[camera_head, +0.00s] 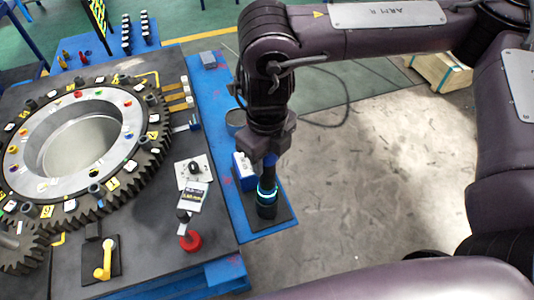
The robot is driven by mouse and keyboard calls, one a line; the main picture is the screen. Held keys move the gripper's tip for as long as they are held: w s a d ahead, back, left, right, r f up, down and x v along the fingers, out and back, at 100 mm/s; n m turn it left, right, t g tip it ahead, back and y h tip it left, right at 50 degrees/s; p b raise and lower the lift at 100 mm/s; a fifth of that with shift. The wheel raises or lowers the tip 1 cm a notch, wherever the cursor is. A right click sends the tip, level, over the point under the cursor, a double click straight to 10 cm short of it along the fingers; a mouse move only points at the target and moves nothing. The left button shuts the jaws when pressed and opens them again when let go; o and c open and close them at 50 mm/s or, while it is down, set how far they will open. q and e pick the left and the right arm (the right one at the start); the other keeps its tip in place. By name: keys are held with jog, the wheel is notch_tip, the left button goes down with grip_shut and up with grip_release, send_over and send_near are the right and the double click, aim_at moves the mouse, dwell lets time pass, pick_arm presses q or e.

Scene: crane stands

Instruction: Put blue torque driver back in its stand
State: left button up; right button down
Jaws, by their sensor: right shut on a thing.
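The blue torque driver (267,191) is a dark upright cylinder with a glowing cyan-blue ring. My right gripper (263,160) points down and is shut on its upper end, hiding most of that end. The driver is roughly upright over a black base plate (284,213), which I take to be its stand, on the blue table edge. Its dark lower end overlaps the plate; I cannot tell whether it is seated or just above. My left gripper is not in view.
A blue-and-white box (242,172) stands close behind the driver. To the left, a large gear ring (140,150), a red round-based tool (190,241) and a yellow crank (104,262) sit on the dark table top (150,215). Open floor (370,180) lies right of the table.

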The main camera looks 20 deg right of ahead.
jog(key=shift+f+b, duration=0.45)
jog(key=shift+f, duration=0.15)
jog(key=c, duration=1)
grip_release()
jog(key=shift+o, duration=0.9)
jog(key=shift+s+f, duration=0.1)
notch_tip(320, 180, up, 5)
jog(key=p, duration=0.5)
